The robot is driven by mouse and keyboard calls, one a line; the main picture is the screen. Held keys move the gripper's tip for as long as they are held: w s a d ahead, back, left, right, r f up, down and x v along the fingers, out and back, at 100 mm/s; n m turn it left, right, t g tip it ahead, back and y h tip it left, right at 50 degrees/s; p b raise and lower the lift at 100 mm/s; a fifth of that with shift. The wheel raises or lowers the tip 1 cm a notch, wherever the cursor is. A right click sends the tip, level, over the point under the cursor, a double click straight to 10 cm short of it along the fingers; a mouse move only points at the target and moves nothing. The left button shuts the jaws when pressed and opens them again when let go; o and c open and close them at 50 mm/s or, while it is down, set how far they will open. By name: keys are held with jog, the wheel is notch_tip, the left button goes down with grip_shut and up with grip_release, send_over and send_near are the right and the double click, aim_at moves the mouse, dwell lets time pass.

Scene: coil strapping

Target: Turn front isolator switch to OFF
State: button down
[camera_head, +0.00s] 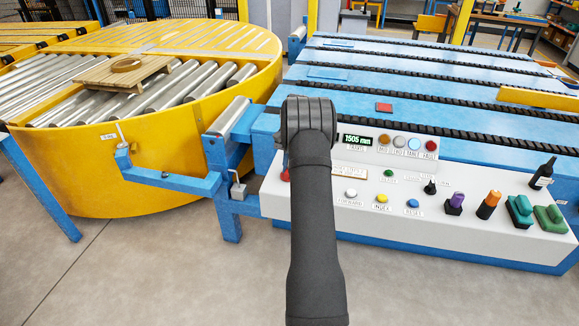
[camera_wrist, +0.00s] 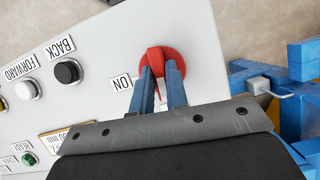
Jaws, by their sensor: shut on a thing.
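The red isolator switch (camera_wrist: 160,60) sits on the grey-white control panel (camera_wrist: 110,50), with an ON label (camera_wrist: 122,83) beside it on the left in the wrist view. My gripper (camera_wrist: 161,78) has its two blue fingers on either side of the switch's red handle, shut on it. The fingers cover part of the handle, and any OFF label is hidden or out of view. In the head view, only a small bit of the red switch (camera_head: 285,174) shows beside my dark arm, which hides the gripper.
A black BACK button (camera_wrist: 67,72) and a white FORWARD button (camera_wrist: 26,89) are near the switch. A blue frame with a lever (camera_head: 238,188) stands close to the panel's left end.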

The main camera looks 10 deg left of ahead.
jog(key=shift+n, duration=0.6)
jog(key=c, duration=1.4)
grip_release()
jog(key=shift+c, duration=0.2)
jog(key=v, duration=1.2)
jog(key=shift+a, duration=0.3)
jog(key=shift+s, duration=0.1)
